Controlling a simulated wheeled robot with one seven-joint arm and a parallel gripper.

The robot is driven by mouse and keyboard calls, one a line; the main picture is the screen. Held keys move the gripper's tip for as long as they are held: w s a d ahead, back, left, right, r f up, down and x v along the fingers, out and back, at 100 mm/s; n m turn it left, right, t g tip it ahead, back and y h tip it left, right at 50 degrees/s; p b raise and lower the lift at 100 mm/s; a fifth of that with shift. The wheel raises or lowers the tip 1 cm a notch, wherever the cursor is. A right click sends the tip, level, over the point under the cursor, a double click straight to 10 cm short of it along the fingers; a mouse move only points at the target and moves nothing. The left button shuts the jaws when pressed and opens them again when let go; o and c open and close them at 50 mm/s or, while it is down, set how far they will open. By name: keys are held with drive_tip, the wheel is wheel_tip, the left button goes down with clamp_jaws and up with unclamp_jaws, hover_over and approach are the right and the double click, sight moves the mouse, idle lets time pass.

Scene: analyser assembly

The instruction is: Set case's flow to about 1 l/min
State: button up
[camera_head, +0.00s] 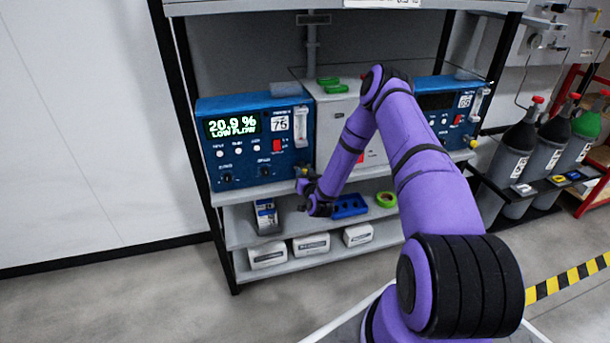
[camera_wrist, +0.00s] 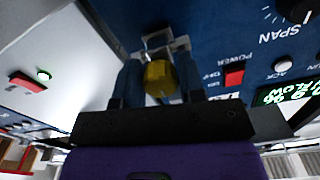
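The case is a blue analyser (camera_head: 245,142) on the left of the shelf. Its green display (camera_head: 232,125) reads 20.9 % and LOW FLOW. A clear upright flow tube (camera_head: 300,127) is at its right side; its float is too small to read. In the wrist view a yellow knob (camera_wrist: 159,78) sits between the two fingers of my gripper (camera_wrist: 162,80), below a clear fitting (camera_wrist: 160,43). The fingers appear to touch the knob on both sides. In the head view my gripper (camera_head: 304,182) is at the case's lower right corner, where the arm hides the knob.
A light-grey unit (camera_head: 335,112) stands right of the case, and another blue analyser (camera_head: 433,100) beyond it. Gas cylinders (camera_head: 512,155) stand at the right.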

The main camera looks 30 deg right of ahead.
drive_tip(key=c, duration=0.4)
drive_tip(key=shift+c, duration=0.2)
drive_tip(key=shift+n, duration=0.3)
drive_tip(key=n, duration=0.2)
drive_tip(key=shift+a+n, duration=0.1)
drive_tip(key=shift+n, duration=0.3)
drive_tip(key=n, duration=0.3)
drive_tip(key=shift+n, duration=0.3)
drive_tip(key=n, duration=1.2)
drive_tip(key=shift+n, duration=0.4)
drive_tip(key=n, duration=0.6)
drive_tip(key=shift+n, duration=0.3)
